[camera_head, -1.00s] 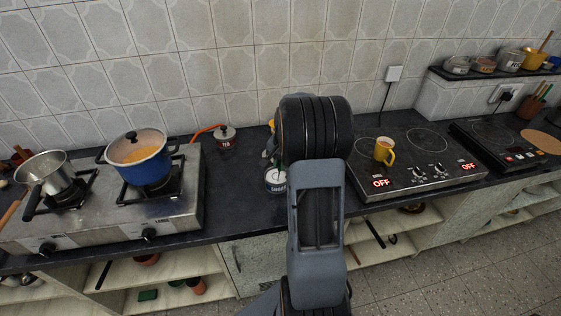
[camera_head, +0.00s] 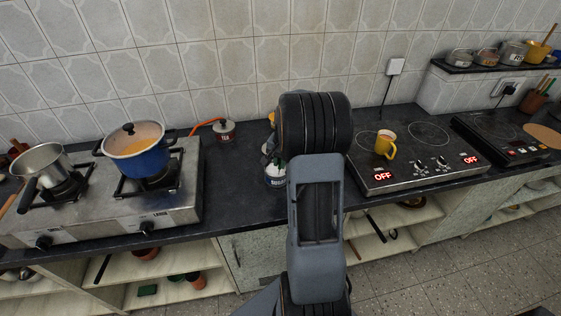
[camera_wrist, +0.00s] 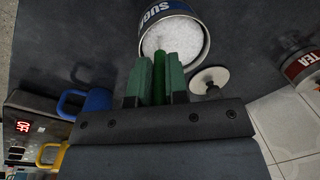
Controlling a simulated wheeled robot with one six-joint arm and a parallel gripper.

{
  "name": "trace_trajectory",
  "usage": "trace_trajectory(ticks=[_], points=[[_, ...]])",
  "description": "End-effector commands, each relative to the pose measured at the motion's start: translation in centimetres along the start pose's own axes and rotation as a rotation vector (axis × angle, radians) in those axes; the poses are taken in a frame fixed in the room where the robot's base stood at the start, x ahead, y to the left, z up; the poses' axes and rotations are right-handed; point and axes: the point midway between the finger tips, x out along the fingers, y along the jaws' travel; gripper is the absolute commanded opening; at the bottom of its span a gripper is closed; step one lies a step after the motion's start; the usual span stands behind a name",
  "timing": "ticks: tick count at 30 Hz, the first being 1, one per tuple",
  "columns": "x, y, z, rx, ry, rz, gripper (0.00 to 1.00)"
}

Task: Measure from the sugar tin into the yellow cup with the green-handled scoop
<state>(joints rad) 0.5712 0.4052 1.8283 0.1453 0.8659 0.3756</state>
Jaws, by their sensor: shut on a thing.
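The sugar tin (camera_head: 275,182) stands on the dark counter, partly hidden by my arm. In the wrist view the tin (camera_wrist: 197,20) is open, with white sugar inside. My gripper (camera_wrist: 159,80) is shut on the green handle of the scoop (camera_wrist: 158,72), right at the tin's near rim. The scoop's bowl is not clearly visible; I cannot tell how deep it sits or whether it holds sugar. The yellow cup (camera_head: 386,147) stands upright on the hob to the right; part of a yellow cup (camera_wrist: 50,155) shows at the wrist view's lower left.
A blue mug (camera_wrist: 90,102) and a pale knobbed lid (camera_wrist: 209,80) lie close to the gripper. The tea tin (camera_head: 224,132) stands at the back. A gas stove (camera_head: 180,200) with pots is left; the hob (camera_head: 420,178) reads OFF.

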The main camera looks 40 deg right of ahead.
Motion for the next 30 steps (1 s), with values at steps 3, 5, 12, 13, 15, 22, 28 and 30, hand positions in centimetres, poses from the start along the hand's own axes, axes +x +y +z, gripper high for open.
trace_trajectory(ticks=[3,5,12,13,15,22,28,30], points=[[0.0,0.0,0.0,0.0,0.0,0.0,0.0],[0.0,0.0,0.0,0.0,0.0,0.0,0.0],[0.0,0.0,0.0,0.0,0.0,0.0,0.0],[-0.1,0.0,0.0,0.0,0.001,0.0,0.0],[-0.2,0.0,0.0,0.0,0.001,0.0,0.0],[-1.5,0.0,0.0,0.0,0.002,-0.001,0.0],[-3.2,-0.1,0.0,0.0,0.001,-0.001,0.0],[-3.8,-0.1,0.0,0.0,0.001,0.0,0.0]])
